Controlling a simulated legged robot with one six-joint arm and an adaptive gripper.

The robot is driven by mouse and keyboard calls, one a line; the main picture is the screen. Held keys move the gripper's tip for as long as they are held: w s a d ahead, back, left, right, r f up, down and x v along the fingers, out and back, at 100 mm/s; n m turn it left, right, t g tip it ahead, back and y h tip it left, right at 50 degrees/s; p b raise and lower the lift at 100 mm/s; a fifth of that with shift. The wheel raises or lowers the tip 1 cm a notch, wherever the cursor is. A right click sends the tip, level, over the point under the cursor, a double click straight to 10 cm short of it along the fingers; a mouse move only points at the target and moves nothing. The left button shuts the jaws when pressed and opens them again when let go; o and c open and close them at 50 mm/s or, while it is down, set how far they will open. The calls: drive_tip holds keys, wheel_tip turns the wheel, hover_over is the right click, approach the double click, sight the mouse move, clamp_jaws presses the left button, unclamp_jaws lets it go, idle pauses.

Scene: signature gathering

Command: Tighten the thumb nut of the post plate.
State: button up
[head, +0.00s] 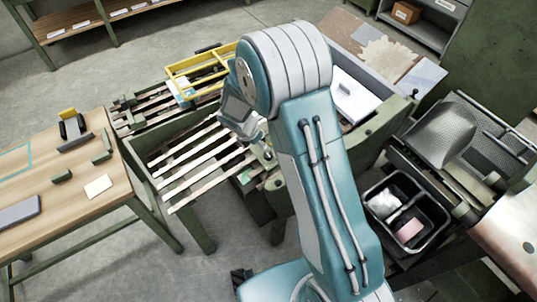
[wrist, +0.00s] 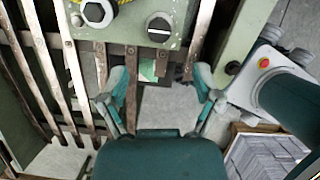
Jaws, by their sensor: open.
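In the wrist view my gripper (wrist: 160,78) is open, its two teal-grey fingers spread apart with nothing between them. Beyond the fingertips is a green metal plate (wrist: 125,27). I cannot tell for certain which of these is the thumb nut of the post plate. In the head view my gripper is beside the slatted rack, largely hidden behind my arm.
Wooden slats (head: 200,165) stretch across a green frame left of my arm. A yellow frame (head: 205,70) lies behind them. A wooden table (head: 50,190) stands at left. A black divided tray (head: 405,210) sits at right. A box of grey sheets (wrist: 262,155) shows at lower right.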

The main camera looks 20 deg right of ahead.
sight(267, 154)
drive_tip(key=x, duration=0.8)
drive_tip(key=shift+a+f, duration=0.25)
drive_tip(key=shift+f, duration=0.05)
drive_tip(key=shift+w+d+f, duration=0.15)
drive_tip(key=shift+d+f, duration=0.25)
drive_tip(key=shift+d, duration=0.05)
drive_tip(key=shift+c, duration=0.2)
drive_tip(key=shift+a, duration=0.2)
clamp_jaws()
